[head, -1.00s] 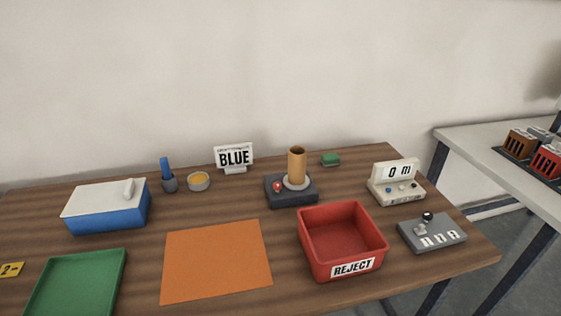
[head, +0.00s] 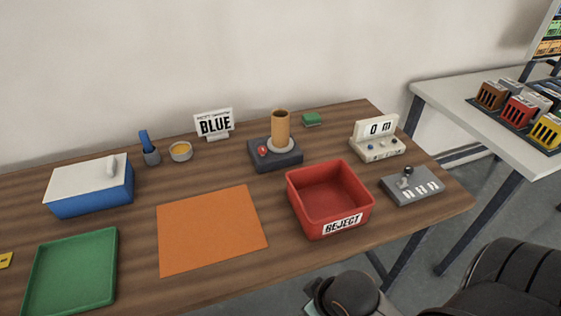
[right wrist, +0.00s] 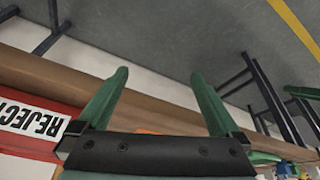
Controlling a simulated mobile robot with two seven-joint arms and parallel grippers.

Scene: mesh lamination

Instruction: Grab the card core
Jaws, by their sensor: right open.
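A tan, upright cardboard tube, which looks like the card core (head: 281,129), stands in the head view on a pale disc of a dark grey device (head: 290,160) with a red knob, at the back middle of the wooden table. In the right wrist view my right gripper (right wrist: 158,75) has two green fingers spread wide with nothing between them. The core does not show in that view. In the head view only dark parts of my right arm show at the lower right, well short of the core. My left gripper is in neither view.
A red REJECT bin (head: 330,197) stands in front of the device. An orange sheet (head: 211,230), green tray (head: 75,270) and blue box (head: 93,190) lie left. A BLUE sign (head: 214,124) and a counter (head: 377,140) stand nearby. A second table (head: 450,100) is at right.

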